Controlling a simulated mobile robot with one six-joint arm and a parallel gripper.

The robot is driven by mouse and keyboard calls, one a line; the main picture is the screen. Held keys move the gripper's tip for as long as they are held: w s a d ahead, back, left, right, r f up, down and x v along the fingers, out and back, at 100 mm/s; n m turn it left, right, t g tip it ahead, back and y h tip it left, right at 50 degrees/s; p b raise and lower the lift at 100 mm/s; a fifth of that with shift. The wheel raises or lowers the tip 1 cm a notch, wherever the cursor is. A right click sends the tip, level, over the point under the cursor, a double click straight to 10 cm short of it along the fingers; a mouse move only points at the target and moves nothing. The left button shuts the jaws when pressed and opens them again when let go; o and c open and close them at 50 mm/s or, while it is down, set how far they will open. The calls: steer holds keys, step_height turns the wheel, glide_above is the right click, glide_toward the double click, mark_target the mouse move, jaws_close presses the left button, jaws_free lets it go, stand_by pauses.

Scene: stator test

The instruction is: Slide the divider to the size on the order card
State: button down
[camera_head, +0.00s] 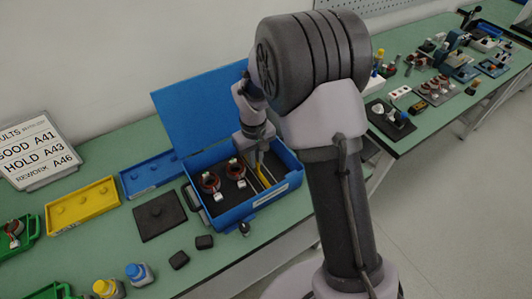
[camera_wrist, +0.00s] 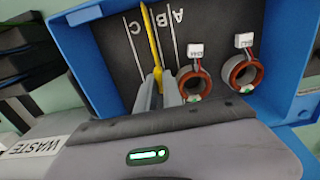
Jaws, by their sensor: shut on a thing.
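The yellow divider (camera_wrist: 152,40) stands in the open blue box (camera_wrist: 84,62), between the floor marks lettered C (camera_wrist: 134,27) and B (camera_wrist: 162,18); mark A (camera_wrist: 178,15) lies further right. My gripper (camera_wrist: 158,86) is shut on the near end of the divider. In the head view, my gripper (camera_head: 253,148) reaches down into the box, and part of the yellow divider (camera_head: 261,172) shows below it. I cannot make out an order card.
Two copper-wound stators (camera_wrist: 194,84) (camera_wrist: 243,72) with white tags sit in the box, right of the divider. The box lid (camera_head: 205,105) stands open behind. Trays, a black mat (camera_head: 160,215) and a results sign (camera_head: 38,150) stand left.

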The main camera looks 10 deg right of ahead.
mark_target(254, 175)
steer(key=shift+s+a, duration=0.1)
steer(key=shift+a, duration=0.3)
steer(key=c, duration=1.5)
jaws_free()
step_height(254, 175, up, 18)
steer(key=p, duration=0.6)
steer(key=shift+f, duration=0.25)
